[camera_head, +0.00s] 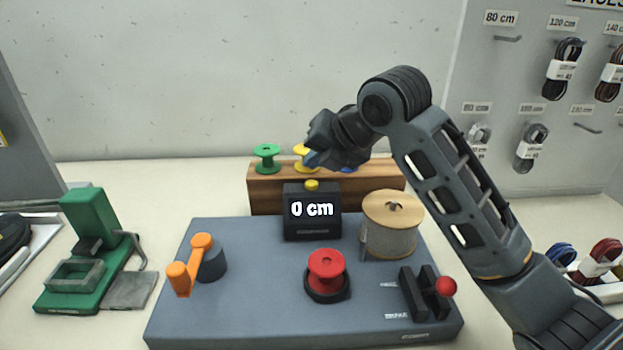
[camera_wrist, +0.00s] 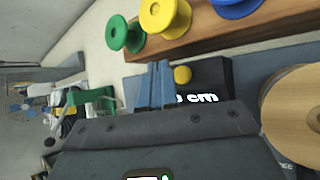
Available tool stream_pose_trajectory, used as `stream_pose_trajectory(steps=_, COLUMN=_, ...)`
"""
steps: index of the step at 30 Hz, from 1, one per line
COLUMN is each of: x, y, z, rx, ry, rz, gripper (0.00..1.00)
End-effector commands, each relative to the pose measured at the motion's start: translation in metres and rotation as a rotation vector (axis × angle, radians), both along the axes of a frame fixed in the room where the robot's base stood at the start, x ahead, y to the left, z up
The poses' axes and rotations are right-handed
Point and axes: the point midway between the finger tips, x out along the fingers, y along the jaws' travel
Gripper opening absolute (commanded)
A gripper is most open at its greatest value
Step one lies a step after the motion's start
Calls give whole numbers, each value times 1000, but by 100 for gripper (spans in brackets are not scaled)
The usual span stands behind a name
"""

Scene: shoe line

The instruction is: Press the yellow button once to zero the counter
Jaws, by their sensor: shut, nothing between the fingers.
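The yellow button (camera_head: 312,185) sits on top of the dark counter box (camera_head: 312,228), whose display reads "0 cm". The box stands at the back of the grey machine base (camera_head: 250,300). My gripper (camera_head: 312,160) is shut and empty, above and a little behind the button, apart from it as far as I can tell. In the wrist view, the shut blue fingertips (camera_wrist: 155,68) show just left of the yellow button (camera_wrist: 182,75). The fingers cover part of the counter box (camera_wrist: 215,78) there.
A wooden rack (camera_head: 262,195) with green (camera_head: 267,158), yellow (camera_head: 303,152) and blue spools stands right behind the counter. A green device (camera_head: 88,225) stands left.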

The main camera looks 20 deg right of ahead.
Motion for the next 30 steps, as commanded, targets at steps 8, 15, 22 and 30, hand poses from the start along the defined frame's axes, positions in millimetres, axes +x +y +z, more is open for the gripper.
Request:
stream_pose_trajectory(steps=8, x=0, y=0, z=29, rx=-1, ry=-1, rz=0, gripper=0)
stream_pose_trajectory(steps=15, x=0, y=0, z=36, rx=0, ry=0, rz=0, gripper=0)
stream_pose_trajectory(steps=22, x=0, y=0, z=35, rx=0, ry=0, rz=0, gripper=0)
stream_pose_trajectory(steps=30, x=0, y=0, z=35, rx=0, ry=0, rz=0, gripper=0)
